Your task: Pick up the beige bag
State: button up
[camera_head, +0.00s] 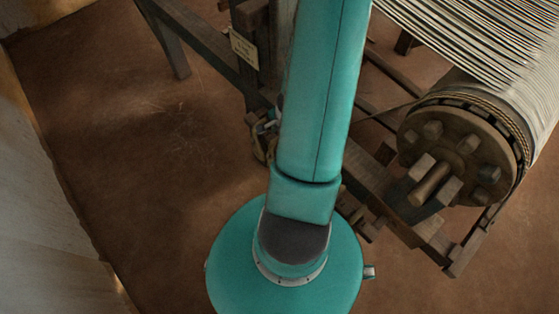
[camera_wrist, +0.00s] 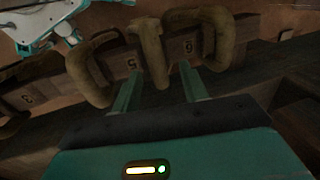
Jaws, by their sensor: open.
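My gripper (camera_wrist: 160,72) is open in the wrist view, its two teal fingers apart and pointing toward a numbered wooden rail. A beige-brown, strap-like piece (camera_wrist: 152,52) hangs over the rail between the fingertips, with no clear contact. It looks like part of a bag, but I cannot make out a whole bag. Similar curved beige-brown pieces stand to its left (camera_wrist: 88,76) and right (camera_wrist: 212,42); I cannot tell whether they are joined. In the head view my arm hides my gripper and most of this area.
The wooden rail (camera_wrist: 122,64) carries number plates. In the head view, the loom's roller (camera_head: 455,150) with stretched threads (camera_head: 480,35) stands at right, near wooden frame beams (camera_head: 225,62). A pale wall (camera_head: 45,190) bounds the left. Brown floor (camera_head: 160,150) between is clear.

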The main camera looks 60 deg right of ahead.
jog(key=shift+w+f, duration=0.2)
jog(key=shift+f, duration=1.25)
grip_shut()
dwell(0.3)
